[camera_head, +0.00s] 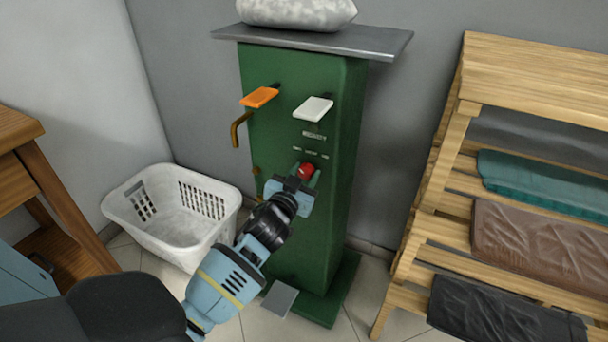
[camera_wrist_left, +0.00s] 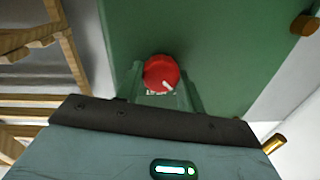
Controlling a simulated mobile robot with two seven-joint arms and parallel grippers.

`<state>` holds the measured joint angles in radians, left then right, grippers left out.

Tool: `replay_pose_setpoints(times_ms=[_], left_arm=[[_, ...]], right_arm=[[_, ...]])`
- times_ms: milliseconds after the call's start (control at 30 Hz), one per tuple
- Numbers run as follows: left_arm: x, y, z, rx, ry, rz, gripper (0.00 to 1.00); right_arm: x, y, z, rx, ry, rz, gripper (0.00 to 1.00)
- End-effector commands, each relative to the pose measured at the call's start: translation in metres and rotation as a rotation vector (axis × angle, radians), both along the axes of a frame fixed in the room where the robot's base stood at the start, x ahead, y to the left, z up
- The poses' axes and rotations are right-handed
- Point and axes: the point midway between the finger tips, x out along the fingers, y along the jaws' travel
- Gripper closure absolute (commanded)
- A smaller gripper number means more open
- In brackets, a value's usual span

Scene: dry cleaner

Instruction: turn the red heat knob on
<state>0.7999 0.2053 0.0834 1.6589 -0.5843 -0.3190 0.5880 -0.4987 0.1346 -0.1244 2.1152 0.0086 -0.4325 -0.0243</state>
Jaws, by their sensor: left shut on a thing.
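The red heat knob (camera_head: 306,170) is on the front of the green machine (camera_head: 290,225), below a small label. My left gripper (camera_head: 304,174) reaches up to it from the lower left, with its fingers on either side of the knob. In the left wrist view the round red knob (camera_wrist_left: 161,74) shows a white pointer mark toward its lower right. The left gripper's fingers (camera_wrist_left: 163,84) are shut on the knob there. Part of the lettering by the knob is covered. My right gripper is not in view.
An orange lever (camera_head: 260,97) and a white lever (camera_head: 313,109) stick out above the knob. A white laundry basket (camera_head: 172,217) stands left of the machine. A wooden rack (camera_head: 440,150) with folded cloths stands right. A grey pedal (camera_head: 280,299) is low in front.

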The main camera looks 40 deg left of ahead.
Motion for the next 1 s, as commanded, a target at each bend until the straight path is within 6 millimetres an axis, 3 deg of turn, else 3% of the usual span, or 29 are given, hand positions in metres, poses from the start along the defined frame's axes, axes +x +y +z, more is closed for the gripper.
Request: replay_pose_setpoints(times_ms=[367, 1000], left_arm=[[0.000, 0.000, 0.000, 0.177, 0.044, 0.002, 0.85], [0.000, 0.000, -0.002, 0.764, 0.185, 0.002, 0.85]], right_arm=[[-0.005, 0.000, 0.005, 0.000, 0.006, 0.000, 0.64], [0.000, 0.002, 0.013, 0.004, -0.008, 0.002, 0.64]])
